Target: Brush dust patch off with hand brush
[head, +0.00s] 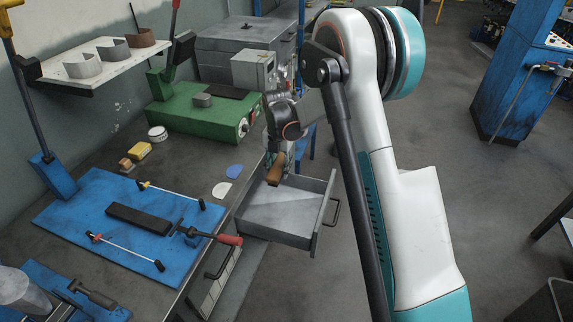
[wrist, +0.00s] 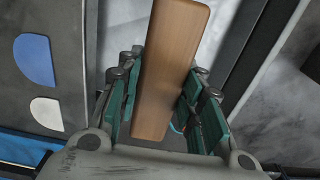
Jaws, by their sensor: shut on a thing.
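My gripper (head: 287,150) is above the open grey drawer (head: 322,226) at the side of the bench. It is shut on the hand brush (head: 276,170), whose brown wooden body hangs below it in the head view. In the wrist view the brush (wrist: 168,70) stands lengthwise between the green finger pads of my gripper (wrist: 162,105). The bristles are hidden in both views. The drawer floor has pale, uneven smudges, but I cannot make out a clear dust patch. I cannot tell whether the brush touches the drawer.
A blue mat (head: 80,222) with a dark bar (head: 140,218) and a red-handled clamp (head: 229,240) covers the near bench. A green press base (head: 200,115) stands behind. Blue (head: 234,171) and white (head: 221,189) half-round pieces lie near the bench edge.

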